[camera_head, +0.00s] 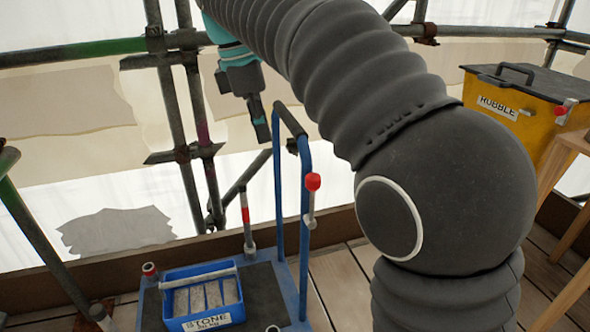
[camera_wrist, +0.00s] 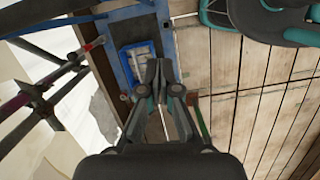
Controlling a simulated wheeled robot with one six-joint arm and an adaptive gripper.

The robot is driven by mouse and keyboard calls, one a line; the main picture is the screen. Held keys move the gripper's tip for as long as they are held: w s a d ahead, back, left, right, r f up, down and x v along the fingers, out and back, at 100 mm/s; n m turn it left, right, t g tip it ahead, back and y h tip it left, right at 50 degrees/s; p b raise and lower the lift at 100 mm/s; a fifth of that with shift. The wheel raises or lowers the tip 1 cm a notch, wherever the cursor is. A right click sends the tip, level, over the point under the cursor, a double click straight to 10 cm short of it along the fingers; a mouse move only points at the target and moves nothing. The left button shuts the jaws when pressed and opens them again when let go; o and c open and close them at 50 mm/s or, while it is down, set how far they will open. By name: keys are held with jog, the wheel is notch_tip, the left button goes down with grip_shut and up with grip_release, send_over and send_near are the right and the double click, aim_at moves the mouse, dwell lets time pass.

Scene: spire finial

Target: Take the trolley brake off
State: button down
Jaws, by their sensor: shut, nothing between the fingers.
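The blue trolley (camera_head: 304,262) stands on the deck in the lower middle of the head view, with a dark bed and a tall blue handle (camera_head: 279,190) with a dark grip. My gripper (camera_head: 262,138) is shut and empty, pointing down above the trolley, beside the handle top and apart from the red knob. In the wrist view, my fingertips (camera_wrist: 157,66) are together in front of the trolley (camera_wrist: 121,73), and hide part of it.
A blue crate of stone blocks (camera_head: 203,318) sits on the trolley. A red-and-white post (camera_head: 246,218) stands behind it. Scaffold tubes (camera_head: 185,150) rise at the back and left. A yellow rubble box (camera_head: 545,128) is at right. Bare planks (camera_head: 340,285) lie right of the trolley.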

dwell(0.3)
jog(key=b, duration=0.3)
send_near(312, 202)
jog(key=shift+w+a+f, duration=0.1)
jog(key=shift+a+f, duration=0.25)
jog(key=shift+f, duration=0.3)
jog(key=shift+w+a+f, duration=0.1)
jog(key=shift+a+f, duration=0.2)
jog(key=shift+f, duration=0.4)
